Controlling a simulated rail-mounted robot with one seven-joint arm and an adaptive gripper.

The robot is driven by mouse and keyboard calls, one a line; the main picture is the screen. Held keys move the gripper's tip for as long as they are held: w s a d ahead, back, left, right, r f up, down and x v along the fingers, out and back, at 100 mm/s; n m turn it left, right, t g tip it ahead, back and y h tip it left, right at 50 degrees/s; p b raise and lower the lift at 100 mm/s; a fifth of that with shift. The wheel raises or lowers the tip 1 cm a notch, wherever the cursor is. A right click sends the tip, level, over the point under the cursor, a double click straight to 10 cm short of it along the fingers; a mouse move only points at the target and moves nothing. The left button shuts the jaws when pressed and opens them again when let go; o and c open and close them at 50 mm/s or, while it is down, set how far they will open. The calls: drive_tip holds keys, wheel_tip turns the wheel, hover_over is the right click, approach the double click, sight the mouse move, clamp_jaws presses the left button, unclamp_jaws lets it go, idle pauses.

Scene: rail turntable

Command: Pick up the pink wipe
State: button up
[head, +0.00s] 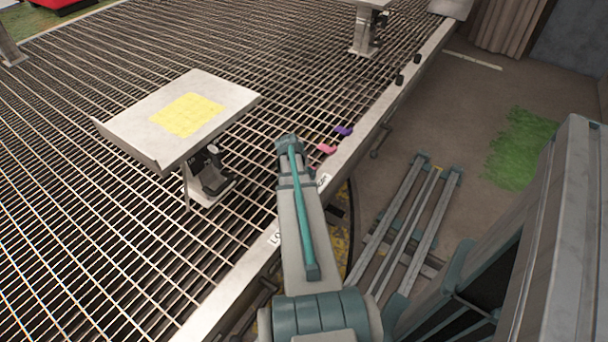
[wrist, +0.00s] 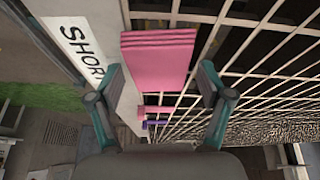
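A folded pink wipe (wrist: 160,58) lies large in the wrist view, on the grating beside its pale edge rail. It sits between and beyond my gripper's fingers (wrist: 160,80), which are spread open with nothing held. A smaller pink piece (wrist: 155,110) shows farther off in the wrist view. In the head view a pink piece (head: 326,148) lies by the rail, just right of my gripper (head: 289,142). I cannot tell which of the two pink pieces it is. My arm hides the grating under it.
A purple piece (head: 343,130) lies near the rail, also in the wrist view (wrist: 154,124). A tilted plate with a yellow patch (head: 187,114) stands on the grating at left. A label reading "SHORT" (wrist: 82,48) is on the edge rail. Black knobs (head: 399,80) line the rail farther off.

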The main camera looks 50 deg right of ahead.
drive_tip(key=c, duration=0.6)
drive_tip(key=shift+o, duration=0.2)
drive_tip(key=shift+r, duration=0.45)
wheel_tip(320, 180, up, 2)
drive_tip(key=shift+p, duration=0.6)
drive_tip(key=s+a+r+p, duration=0.9)
drive_tip(key=s+r+p, duration=0.1)
drive_tip(key=p, duration=0.6)
drive_tip(key=shift+s, duration=0.3)
